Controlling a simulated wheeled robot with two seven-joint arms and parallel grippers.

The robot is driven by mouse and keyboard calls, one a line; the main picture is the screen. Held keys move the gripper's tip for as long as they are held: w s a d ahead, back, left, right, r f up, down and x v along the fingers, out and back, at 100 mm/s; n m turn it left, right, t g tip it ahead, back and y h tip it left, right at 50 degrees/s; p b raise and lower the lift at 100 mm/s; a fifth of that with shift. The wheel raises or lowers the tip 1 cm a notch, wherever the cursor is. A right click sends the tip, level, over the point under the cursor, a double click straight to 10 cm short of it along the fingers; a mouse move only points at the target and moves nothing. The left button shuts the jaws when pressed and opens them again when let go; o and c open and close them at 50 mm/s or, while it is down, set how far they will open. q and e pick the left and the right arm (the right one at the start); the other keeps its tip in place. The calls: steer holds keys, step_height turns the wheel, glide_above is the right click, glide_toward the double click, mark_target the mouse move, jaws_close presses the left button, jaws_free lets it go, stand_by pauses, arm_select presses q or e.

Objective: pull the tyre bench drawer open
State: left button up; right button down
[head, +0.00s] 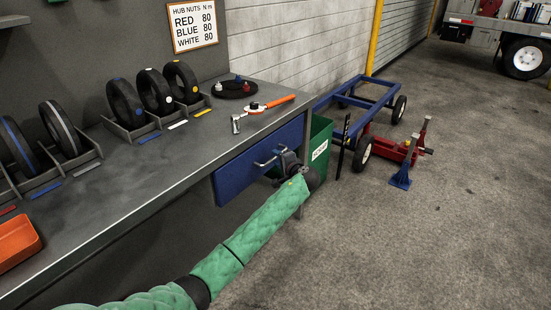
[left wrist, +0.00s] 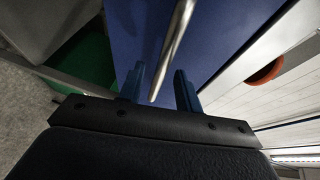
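The tyre bench drawer (head: 236,178) has a blue front under the right end of the bench top (head: 150,170); it looks about level with the bench edge. A metal bar handle (head: 266,161) sticks out from it. My left gripper (head: 284,160) is at the handle, partly hidden by its own wrist. In the left wrist view the handle bar (left wrist: 172,45) runs between the two blue fingers of the left gripper (left wrist: 159,70), with gaps visible beside it, so the fingers are open around it. The blue drawer front (left wrist: 225,35) lies beyond. My right gripper is not in view.
A green bin (head: 319,152) stands just right of the drawer. A blue wheeled frame (head: 360,97) and a red jack (head: 395,150) are farther right. A torque wrench (head: 268,106) and tyres in racks are on the bench. Floor in front is clear.

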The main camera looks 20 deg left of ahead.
arm_select(q)
steer(key=shift+x, duration=1)
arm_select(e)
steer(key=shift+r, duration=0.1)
arm_select(q)
steer(key=shift+f, duration=0.1)
jaws_close()
